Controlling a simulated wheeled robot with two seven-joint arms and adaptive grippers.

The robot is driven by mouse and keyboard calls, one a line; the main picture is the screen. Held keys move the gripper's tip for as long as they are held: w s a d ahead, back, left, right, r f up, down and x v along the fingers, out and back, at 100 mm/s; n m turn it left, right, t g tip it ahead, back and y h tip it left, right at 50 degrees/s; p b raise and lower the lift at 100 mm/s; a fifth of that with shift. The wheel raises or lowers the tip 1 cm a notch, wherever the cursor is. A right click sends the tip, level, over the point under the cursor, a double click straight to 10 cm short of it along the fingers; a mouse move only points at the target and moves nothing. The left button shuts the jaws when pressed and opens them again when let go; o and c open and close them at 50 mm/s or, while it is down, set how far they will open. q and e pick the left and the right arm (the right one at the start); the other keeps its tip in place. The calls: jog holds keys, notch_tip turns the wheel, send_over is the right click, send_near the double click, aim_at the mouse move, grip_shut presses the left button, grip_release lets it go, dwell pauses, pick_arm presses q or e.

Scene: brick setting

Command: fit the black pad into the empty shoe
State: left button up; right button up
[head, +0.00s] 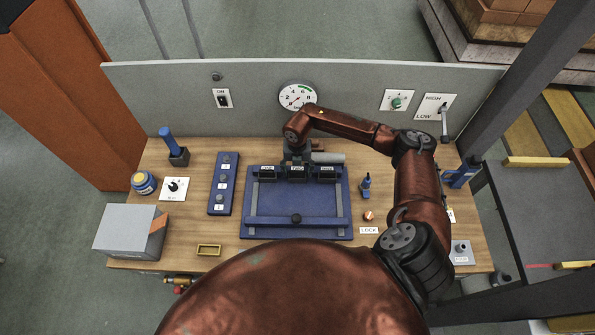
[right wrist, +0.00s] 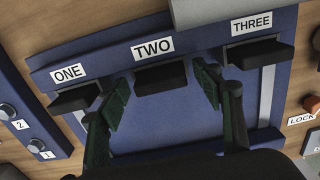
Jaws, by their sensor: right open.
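A blue fixture (head: 270,198) on the bench has three dark shoe positions in a row at its back edge, labelled ONE (right wrist: 75,97), TWO (right wrist: 160,77) and THREE (right wrist: 257,53). A black block-like part shows under each label in the right wrist view. I cannot tell which are pads and which shoe is empty. My right gripper (head: 297,156) is over the back middle of the fixture. In the right wrist view its green-padded fingers (right wrist: 163,88) are apart, one on each side of the black part at TWO, with no clear contact. My left gripper is not in view.
A blue crossbar with a black knob (head: 296,218) spans the fixture's front. A grey cylinder (head: 328,158) lies behind it. A button strip (head: 223,183), grey box (head: 130,230) and small yellow-rimmed tray (head: 208,250) are left. A blue bottle (head: 366,186) and LOCK button (head: 368,215) are right.

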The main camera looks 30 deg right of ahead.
aim_at(297, 171)
notch_tip(297, 171, up, 12)
jog(key=b, duration=0.2)
jog(key=shift+b, duration=0.3)
dwell(0.3)
